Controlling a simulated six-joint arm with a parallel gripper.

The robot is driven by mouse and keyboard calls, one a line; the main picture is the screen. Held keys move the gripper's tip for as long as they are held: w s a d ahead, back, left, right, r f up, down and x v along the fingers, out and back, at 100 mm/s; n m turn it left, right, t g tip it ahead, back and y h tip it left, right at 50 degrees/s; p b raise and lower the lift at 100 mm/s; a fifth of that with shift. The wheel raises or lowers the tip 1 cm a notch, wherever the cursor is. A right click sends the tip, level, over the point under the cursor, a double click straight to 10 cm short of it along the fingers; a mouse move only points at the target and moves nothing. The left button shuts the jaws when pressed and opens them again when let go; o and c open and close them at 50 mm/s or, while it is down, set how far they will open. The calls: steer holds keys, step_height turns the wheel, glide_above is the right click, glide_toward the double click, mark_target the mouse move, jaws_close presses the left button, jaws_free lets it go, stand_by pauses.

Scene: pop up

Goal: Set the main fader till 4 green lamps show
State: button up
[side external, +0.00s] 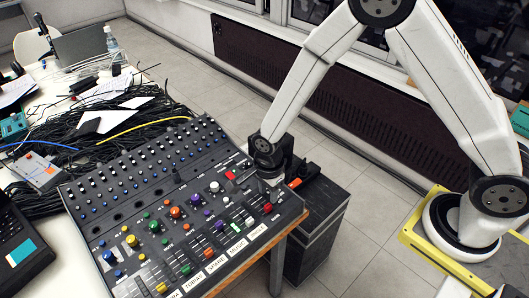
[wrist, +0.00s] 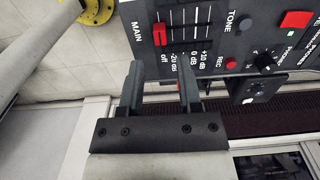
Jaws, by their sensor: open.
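The black mixing console (side external: 122,190) lies on the table in the side view, its panel covered with coloured knobs and faders. In the wrist view, a red cap (wrist: 160,34) sits beside the word MAIN, near the "off" end of a printed scale running to +10 dB. A red cap (side external: 267,208) also shows at the console's right corner in the side view. My gripper (wrist: 162,68) is open and empty, its two black fingers apart, with the cap just past their tips in the picture. My gripper (side external: 271,180) hangs above the console's right end.
A red REC button (wrist: 230,63) and a larger red button (wrist: 295,20) lie right of the fader. A black cabinet (side external: 318,225) stands beside the table. Black cables (side external: 60,150) and a laptop (side external: 22,245) lie left of the console.

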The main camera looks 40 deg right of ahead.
mark_target(267, 205)
step_height(267, 205, down, 6)
steer(key=shift+r, duration=0.25)
steer(key=shift+f, duration=0.1)
jaws_close()
steer(key=shift+w, duration=1.85)
steer(key=shift+o, duration=1.1)
jaws_free()
steer(key=shift+r, duration=0.2)
step_height(267, 205, up, 8)
steer(key=shift+f, duration=0.25)
